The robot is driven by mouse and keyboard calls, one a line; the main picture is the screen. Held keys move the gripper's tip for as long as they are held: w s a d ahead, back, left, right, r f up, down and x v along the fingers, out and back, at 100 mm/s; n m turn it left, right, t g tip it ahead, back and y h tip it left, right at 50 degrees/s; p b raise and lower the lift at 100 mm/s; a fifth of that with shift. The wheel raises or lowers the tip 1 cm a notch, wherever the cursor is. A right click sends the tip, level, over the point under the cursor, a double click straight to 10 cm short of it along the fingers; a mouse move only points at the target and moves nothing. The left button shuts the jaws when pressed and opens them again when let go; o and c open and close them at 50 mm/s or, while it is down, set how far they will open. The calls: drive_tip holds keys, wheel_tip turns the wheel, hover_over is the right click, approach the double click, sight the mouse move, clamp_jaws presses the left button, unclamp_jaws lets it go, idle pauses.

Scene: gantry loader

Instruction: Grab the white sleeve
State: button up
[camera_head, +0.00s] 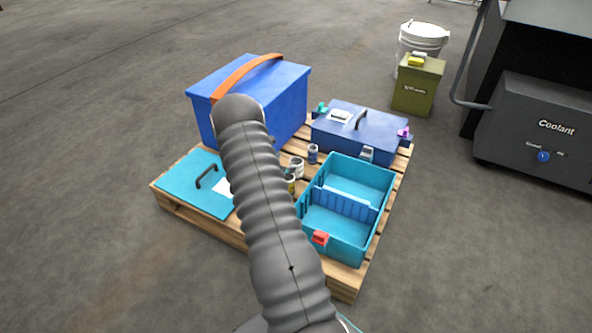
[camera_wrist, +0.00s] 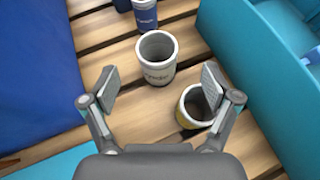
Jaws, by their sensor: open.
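The white sleeve (camera_wrist: 156,72) is a hollow, open-topped cylinder with dark lettering on its side. It stands upright on the pallet slats, and it also shows in the head view (camera_head: 297,166) just right of my arm. My gripper (camera_wrist: 160,87) is open and empty in the wrist view, its fingers spread left and right. The sleeve appears beyond and between the fingertips, with no visible contact. In the head view my gripper is hidden behind my arm.
A yellow sleeve (camera_wrist: 188,117) stands close by, partly behind my right finger. A blue sleeve (camera_wrist: 146,15) stands behind the white one. A blue box (camera_wrist: 35,70) is at left, and a teal open bin (camera_wrist: 235,40) at right. All are on a wooden pallet (camera_head: 343,284).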

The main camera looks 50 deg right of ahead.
sight(296, 161)
drive_tip(key=shift+w+x, duration=0.2)
drive_tip(key=shift+x, duration=2.4)
drive_tip(key=shift+r, duration=0.1)
drive_tip(key=c, duration=1.6)
